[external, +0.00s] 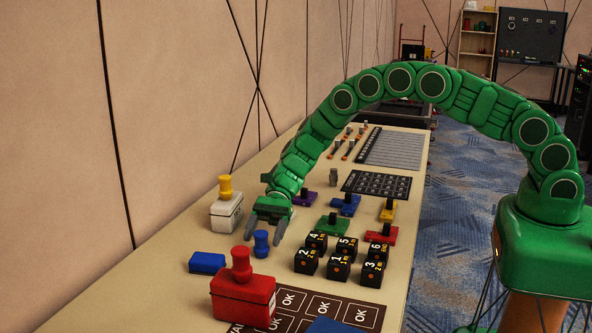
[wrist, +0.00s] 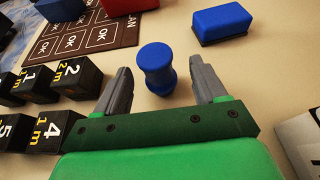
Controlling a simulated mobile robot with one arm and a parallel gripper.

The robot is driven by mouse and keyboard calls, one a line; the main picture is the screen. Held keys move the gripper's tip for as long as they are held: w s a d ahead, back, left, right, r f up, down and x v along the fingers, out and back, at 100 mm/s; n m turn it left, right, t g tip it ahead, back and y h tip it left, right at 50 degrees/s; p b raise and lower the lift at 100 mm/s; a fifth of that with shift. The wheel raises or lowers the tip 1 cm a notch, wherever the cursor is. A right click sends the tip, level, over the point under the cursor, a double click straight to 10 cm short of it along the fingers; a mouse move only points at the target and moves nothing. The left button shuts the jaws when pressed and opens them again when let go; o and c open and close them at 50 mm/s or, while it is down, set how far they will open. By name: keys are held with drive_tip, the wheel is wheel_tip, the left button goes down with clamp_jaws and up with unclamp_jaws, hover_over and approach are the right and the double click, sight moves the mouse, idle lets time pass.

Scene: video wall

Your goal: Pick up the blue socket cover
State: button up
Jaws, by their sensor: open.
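A small blue knob-shaped piece with a rounded top and narrow waist, which I take for the blue socket cover (external: 261,243), stands upright on the table. In the wrist view the blue socket cover (wrist: 156,68) shows between my fingertips, with a gap on each side. My gripper (external: 264,228) is open and empty, pointing down over the piece; its fingers also show in the wrist view (wrist: 160,70). Whether the fingertips are level with the piece or above it I cannot tell. A flat blue block (external: 207,263) lies apart to its left; it also shows in the wrist view (wrist: 221,23).
A red box with a red knob (external: 242,290) stands in front. A white box with a yellow knob (external: 226,212) stands behind left. Several black numbered cubes (external: 337,266) and a brown OK mat (external: 345,312) are to the right. Bare table surrounds the piece.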

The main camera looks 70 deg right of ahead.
sight(258, 249)
drive_tip(key=shift+x, duration=2.3)
drive_tip(key=shift+f, duration=0.1)
drive_tip(key=c, duration=1)
drive_tip(key=shift+c, duration=0.2)
